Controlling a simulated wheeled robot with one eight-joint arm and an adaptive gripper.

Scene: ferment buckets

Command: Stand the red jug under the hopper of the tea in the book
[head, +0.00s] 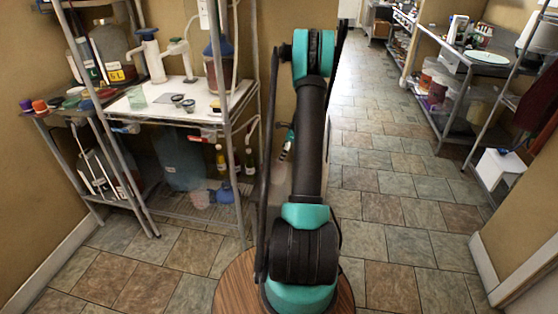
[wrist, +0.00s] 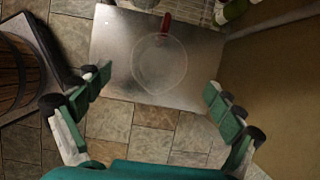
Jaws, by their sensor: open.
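In the wrist view a clear, round jug (wrist: 158,68) with a red handle (wrist: 166,22) stands on a grey metal sheet (wrist: 115,55), seen from above. It is the only jug with red on it that I can make out. My gripper (wrist: 158,85) is open and empty, its two fingers wide apart, with the jug beyond and between them in the picture. I cannot tell the distance to the jug. In the head view my arm hides most of that spot. I cannot identify the hoppers or the book in either view.
In the head view a metal rack (head: 240,120) with a white worktop (head: 180,105) stands at left, with white dispensers (head: 152,60) and small cups on it. Bottles (head: 221,160) stand on its lower shelf. Shelving (head: 450,60) lines the right. The tiled aisle (head: 380,150) is clear.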

